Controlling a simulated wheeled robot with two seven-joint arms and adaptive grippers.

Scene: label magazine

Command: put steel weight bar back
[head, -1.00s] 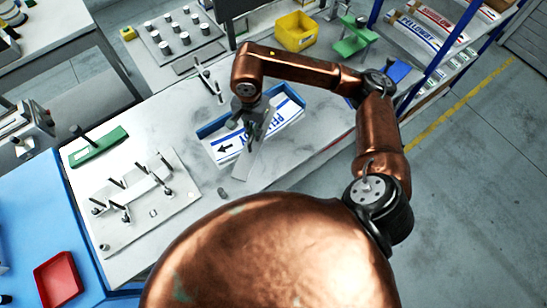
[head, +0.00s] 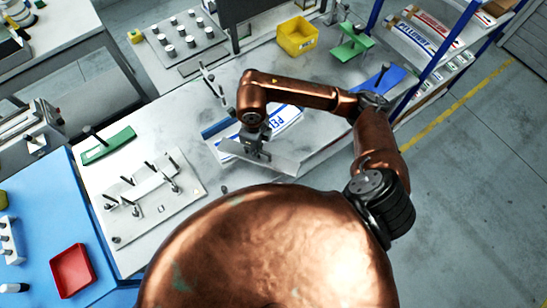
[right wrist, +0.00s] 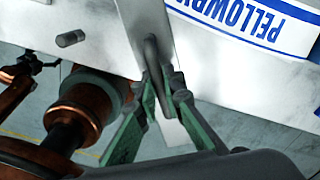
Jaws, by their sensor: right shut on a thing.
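My right gripper (head: 260,152) is shut on the steel weight bar (head: 286,157), a long flat grey bar, above the front part of the workbench. In the right wrist view the green-padded fingers (right wrist: 160,88) close around the upright handle of the bar (right wrist: 95,25). The blue label magazine (head: 214,129) lies just behind the bar, with white PELLOWDY labels (head: 288,115) in it. The bar and my arm hide part of the magazine. Whether the bar touches anything below cannot be told. My left gripper is not in view.
A pale fixture plate (head: 190,192) with several upright pins stands to the left, with a green block (head: 108,146) behind it. A red tray (head: 72,270) sits on the blue surface. A yellow bin (head: 297,38) and green stand (head: 350,48) are at the back.

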